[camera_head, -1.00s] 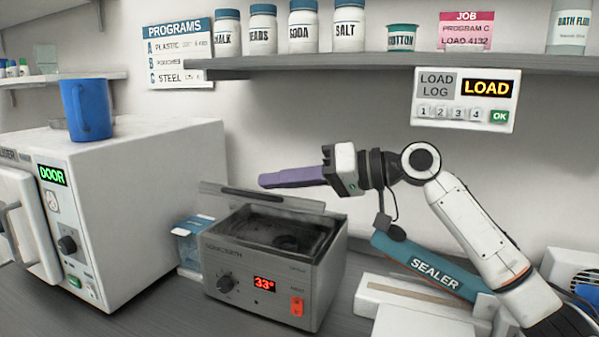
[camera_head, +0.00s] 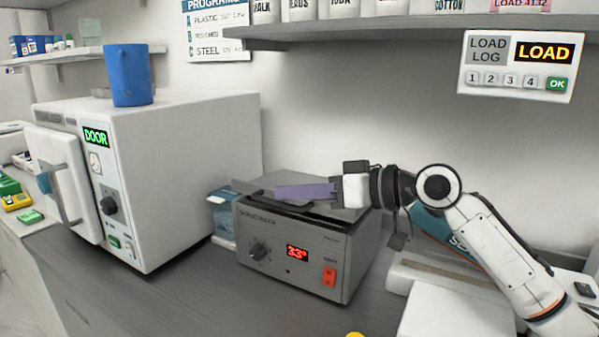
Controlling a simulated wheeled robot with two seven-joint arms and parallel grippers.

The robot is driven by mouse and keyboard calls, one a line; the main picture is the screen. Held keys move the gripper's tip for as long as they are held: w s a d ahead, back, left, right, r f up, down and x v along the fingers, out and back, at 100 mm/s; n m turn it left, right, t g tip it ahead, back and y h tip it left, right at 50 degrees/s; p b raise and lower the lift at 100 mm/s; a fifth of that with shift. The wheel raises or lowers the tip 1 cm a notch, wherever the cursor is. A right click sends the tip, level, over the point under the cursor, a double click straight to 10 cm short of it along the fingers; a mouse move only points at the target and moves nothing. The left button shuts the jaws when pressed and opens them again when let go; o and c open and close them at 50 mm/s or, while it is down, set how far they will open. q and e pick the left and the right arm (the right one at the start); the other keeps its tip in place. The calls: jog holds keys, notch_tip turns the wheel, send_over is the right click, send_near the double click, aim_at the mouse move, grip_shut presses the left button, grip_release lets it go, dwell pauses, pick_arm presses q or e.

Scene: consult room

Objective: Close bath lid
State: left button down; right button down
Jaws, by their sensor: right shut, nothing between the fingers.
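The grey bath (camera_head: 290,255) stands on the counter with a red 33° display, a knob and an orange switch on its front. Its grey lid (camera_head: 250,187), with a dark handle, lies low over the top, and the dark inside of the bath no longer shows. I cannot tell whether the lid is fully flat. My right gripper (camera_head: 290,191) reaches in from the right with its purple fingers shut and empty, just over or touching the lid. The fingers hide part of the lid. My left gripper is not in view.
A white steriliser (camera_head: 190,170) with its door ajar stands left of the bath, a blue mug (camera_head: 130,75) on top. A blue-white box (camera_head: 222,215) sits between them. The sealer (camera_head: 432,222) is behind my right arm. A shelf (camera_head: 370,27) runs above.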

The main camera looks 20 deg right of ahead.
aim_at(305, 210)
notch_tip(305, 210, down, 2)
jog(key=shift+s+a+f+n, duration=0.1)
jog(key=shift+s+a+n, duration=0.05)
jog(key=shift+n, duration=0.25)
jog(key=shift+f+b, duration=0.3)
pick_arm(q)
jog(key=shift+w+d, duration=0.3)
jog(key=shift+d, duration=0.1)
pick_arm(e)
jog(key=shift+s+a+f, duration=0.1)
jog(key=shift+f, duration=0.1)
